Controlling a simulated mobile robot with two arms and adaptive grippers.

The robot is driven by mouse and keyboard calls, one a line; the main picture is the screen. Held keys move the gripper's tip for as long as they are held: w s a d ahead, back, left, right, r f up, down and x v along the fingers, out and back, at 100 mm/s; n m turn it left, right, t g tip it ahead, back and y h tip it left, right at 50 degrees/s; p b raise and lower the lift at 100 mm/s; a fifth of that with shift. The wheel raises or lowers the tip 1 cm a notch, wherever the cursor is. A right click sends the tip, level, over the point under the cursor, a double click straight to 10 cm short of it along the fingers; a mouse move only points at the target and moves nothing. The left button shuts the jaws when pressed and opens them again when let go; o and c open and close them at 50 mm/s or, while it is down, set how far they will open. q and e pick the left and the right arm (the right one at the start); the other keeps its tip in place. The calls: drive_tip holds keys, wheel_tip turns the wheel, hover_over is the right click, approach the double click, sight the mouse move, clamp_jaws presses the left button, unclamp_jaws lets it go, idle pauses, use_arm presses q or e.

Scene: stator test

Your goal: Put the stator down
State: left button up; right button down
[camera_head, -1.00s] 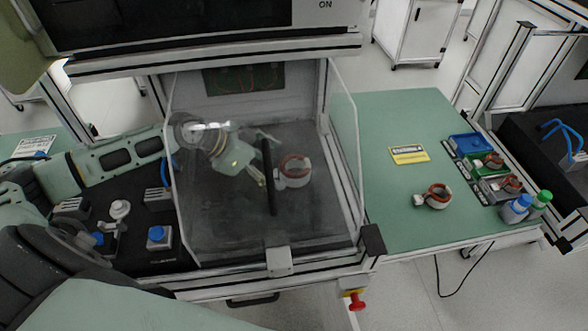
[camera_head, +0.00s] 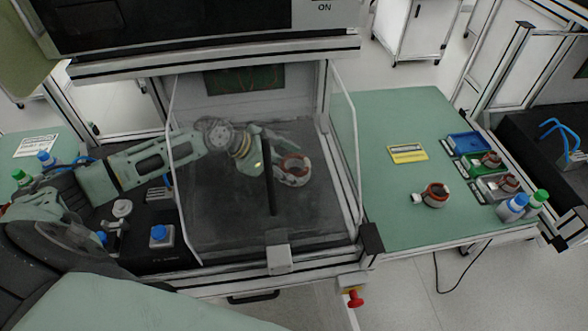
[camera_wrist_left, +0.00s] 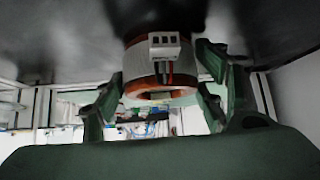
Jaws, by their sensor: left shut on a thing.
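The stator (camera_head: 293,172), a white ring with copper-coloured windings, is inside the clear-walled test enclosure in the head view. My left gripper (camera_head: 280,165) reaches in from the left and is shut on it. In the left wrist view the stator (camera_wrist_left: 158,72) sits between the green fingers of the gripper (camera_wrist_left: 160,100), its white connector block and red wires facing the camera. The head view does not show clearly whether the stator touches the dark enclosure floor (camera_head: 225,225). My right gripper is not in view.
A dark upright bar (camera_head: 270,185) stands at the front of the enclosure. Another stator (camera_head: 435,195) lies on the green table (camera_head: 385,130) to the right, near trays and bottles (camera_head: 512,208). A red emergency button (camera_head: 354,299) is below the front edge.

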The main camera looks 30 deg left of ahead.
use_arm(q)
drive_tip(key=c, duration=1.3)
drive_tip(key=shift+w+r, duration=0.1)
drive_tip(key=shift+r, duration=0.05)
drive_tip(key=shift+c, duration=0.4)
